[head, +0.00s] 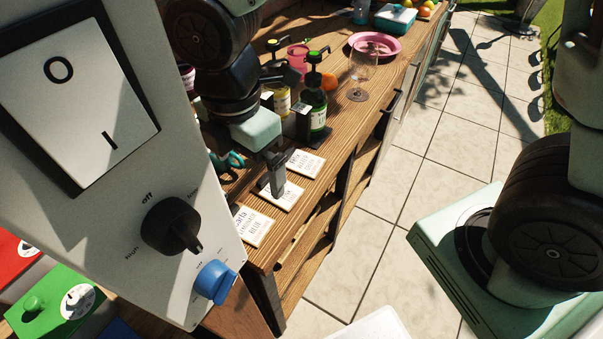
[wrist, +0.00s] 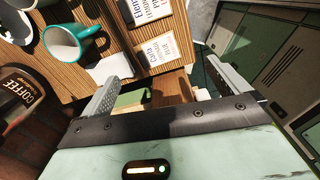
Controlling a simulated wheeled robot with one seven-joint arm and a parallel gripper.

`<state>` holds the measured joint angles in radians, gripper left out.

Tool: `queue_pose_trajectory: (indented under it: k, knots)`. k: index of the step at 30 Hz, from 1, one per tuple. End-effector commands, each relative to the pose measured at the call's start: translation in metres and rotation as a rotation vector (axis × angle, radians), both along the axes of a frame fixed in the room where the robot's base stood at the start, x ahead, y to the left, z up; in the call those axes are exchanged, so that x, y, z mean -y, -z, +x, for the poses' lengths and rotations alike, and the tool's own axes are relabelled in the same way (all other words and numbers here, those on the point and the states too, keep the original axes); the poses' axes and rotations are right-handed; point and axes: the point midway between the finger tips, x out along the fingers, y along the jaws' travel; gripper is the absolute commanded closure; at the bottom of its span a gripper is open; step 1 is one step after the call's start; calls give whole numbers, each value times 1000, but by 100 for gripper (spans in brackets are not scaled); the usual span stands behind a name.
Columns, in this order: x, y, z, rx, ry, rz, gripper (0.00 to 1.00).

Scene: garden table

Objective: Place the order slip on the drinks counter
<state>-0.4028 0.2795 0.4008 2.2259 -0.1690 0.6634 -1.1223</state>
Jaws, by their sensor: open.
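Several white cards with printed text lie on the wooden counter (head: 330,150). In the head view, one is at the front edge (head: 252,226), a second card (head: 281,197) is in the middle and a third card (head: 304,162) is farther back. I cannot tell which is the task's order slip. My gripper (head: 274,183) is open above the middle card and partly covers it. In the wrist view, the open jaws (wrist: 163,88) have no card between them. Two printed cards (wrist: 158,50) and a blank-looking white piece (wrist: 110,69) lie beyond the fingers.
Bottles (head: 314,98), a clear glass (head: 360,75) and a pink plate (head: 374,43) stand farther back on the counter. A teal mug (wrist: 70,45) and a coffee tin (wrist: 20,98) are left in the wrist view. A switch panel (head: 110,150) fills the head view's left.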

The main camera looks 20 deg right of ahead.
Motion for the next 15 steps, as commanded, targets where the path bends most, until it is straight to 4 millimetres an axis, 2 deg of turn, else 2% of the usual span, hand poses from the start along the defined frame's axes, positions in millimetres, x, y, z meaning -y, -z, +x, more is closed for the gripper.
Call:
queue_pose_trajectory:
  k: [3, 9, 12, 15]
  knots:
    - [19, -15, -25, 1, 319, 8, 0]
    - [52, -29, -70, -15, 932, 26, 0]
    - [63, -31, -86, -25, 1160, 33, 0]
    - [70, -32, -96, -32, 1303, 38, 0]
